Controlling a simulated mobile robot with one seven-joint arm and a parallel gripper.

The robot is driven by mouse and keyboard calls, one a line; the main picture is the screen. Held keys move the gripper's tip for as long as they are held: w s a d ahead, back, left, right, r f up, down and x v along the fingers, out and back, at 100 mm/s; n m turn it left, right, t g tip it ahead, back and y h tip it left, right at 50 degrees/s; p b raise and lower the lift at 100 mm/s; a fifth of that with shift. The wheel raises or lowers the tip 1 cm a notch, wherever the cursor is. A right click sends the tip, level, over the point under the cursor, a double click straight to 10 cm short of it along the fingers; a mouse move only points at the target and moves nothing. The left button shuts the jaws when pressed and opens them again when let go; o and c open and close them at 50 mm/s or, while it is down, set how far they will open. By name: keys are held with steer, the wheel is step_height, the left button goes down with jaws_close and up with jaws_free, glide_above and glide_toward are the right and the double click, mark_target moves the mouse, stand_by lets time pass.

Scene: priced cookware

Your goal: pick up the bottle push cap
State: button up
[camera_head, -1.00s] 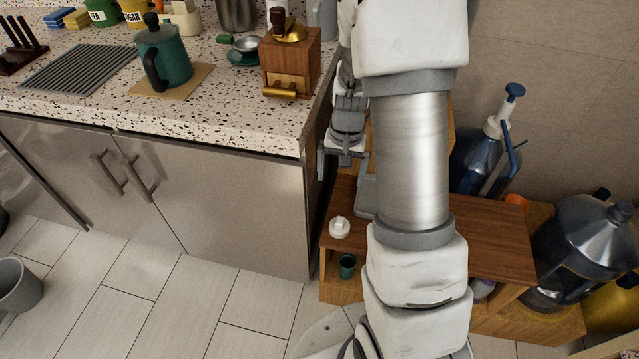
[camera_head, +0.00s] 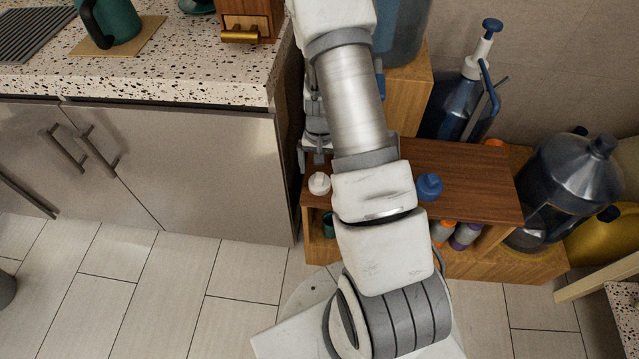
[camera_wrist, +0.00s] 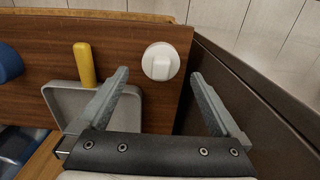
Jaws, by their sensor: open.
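A white round cap with a raised knob, which looks like the bottle push cap (camera_head: 319,184), stands on the wooden shelf top (camera_head: 470,180) near its left end. In the wrist view the white cap (camera_wrist: 161,62) lies just beyond the fingertips, in line with the gap between them. My gripper (camera_wrist: 160,76) is open and empty, with one finger to each side of the cap's line. In the head view my gripper is partly hidden behind my arm, just behind the cap. A blue cap-like thing (camera_head: 429,186) stands farther right on the same top; it also shows in the wrist view (camera_wrist: 9,62).
A grey pan (camera_wrist: 65,98) with a yellow handle (camera_wrist: 84,64) lies beside the cap. The counter cabinet (camera_head: 190,160) stands close on the cap's other side. Several bottles stand on the lower shelf. A pump bottle (camera_head: 465,95) and a large jug (camera_head: 565,190) stand right.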

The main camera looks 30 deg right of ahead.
mark_target(319, 176)
steer(key=shift+w+d+f+b, duration=0.15)
steer(key=shift+f+b, duration=0.45)
steer(key=shift+f, duration=0.8)
steer(key=shift+w+a+f+b, duration=0.15)
steer(key=shift+f+b, duration=0.45)
steer(key=shift+f, duration=0.75)
steer(key=shift+r, duration=0.1)
steer(key=c, duration=1.2)
